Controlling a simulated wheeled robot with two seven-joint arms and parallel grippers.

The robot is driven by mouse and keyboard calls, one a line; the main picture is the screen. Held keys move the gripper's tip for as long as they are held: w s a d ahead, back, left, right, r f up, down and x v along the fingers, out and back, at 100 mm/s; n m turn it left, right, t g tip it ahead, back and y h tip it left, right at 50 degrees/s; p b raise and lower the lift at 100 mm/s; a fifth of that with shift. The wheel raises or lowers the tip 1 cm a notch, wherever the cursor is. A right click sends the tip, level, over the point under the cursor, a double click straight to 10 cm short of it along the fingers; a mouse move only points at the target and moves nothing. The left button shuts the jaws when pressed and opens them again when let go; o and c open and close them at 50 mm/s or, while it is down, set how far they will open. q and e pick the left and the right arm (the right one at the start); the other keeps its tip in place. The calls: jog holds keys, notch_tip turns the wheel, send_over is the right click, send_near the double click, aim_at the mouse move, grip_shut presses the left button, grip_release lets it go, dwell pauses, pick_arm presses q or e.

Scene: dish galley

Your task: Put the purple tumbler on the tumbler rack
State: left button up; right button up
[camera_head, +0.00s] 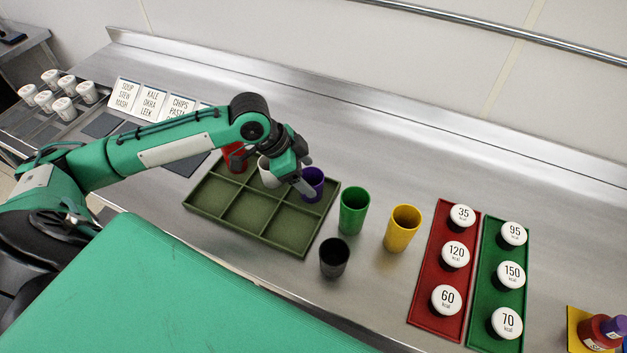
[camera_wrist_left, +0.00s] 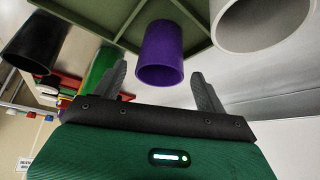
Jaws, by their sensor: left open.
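The purple tumbler (camera_head: 313,184) stands upright in the back right compartment of the green tumbler rack (camera_head: 247,229). My left gripper (camera_head: 302,178) is at this tumbler, reaching in from the left. In the left wrist view the purple tumbler (camera_wrist_left: 160,52) is between the two open fingers (camera_wrist_left: 160,85), with gaps on both sides. A white tumbler (camera_head: 268,172) and a red tumbler (camera_head: 235,157) stand in the rack's other back compartments, partly behind my arm. The front compartments are empty. My right gripper is not in view.
Green (camera_head: 353,211), yellow (camera_head: 402,229) and black (camera_head: 334,257) tumblers stand on the steel counter right of the rack. Red (camera_head: 426,288) and green (camera_head: 485,302) trays with labelled white lids lie farther right. Word cards (camera_head: 153,102) and white cups (camera_head: 64,109) are at the left.

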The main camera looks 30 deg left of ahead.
pick_arm(q)
jog(key=v, duration=0.7)
jog(key=shift+r, duration=0.3)
jog(key=shift+s+a, duration=0.1)
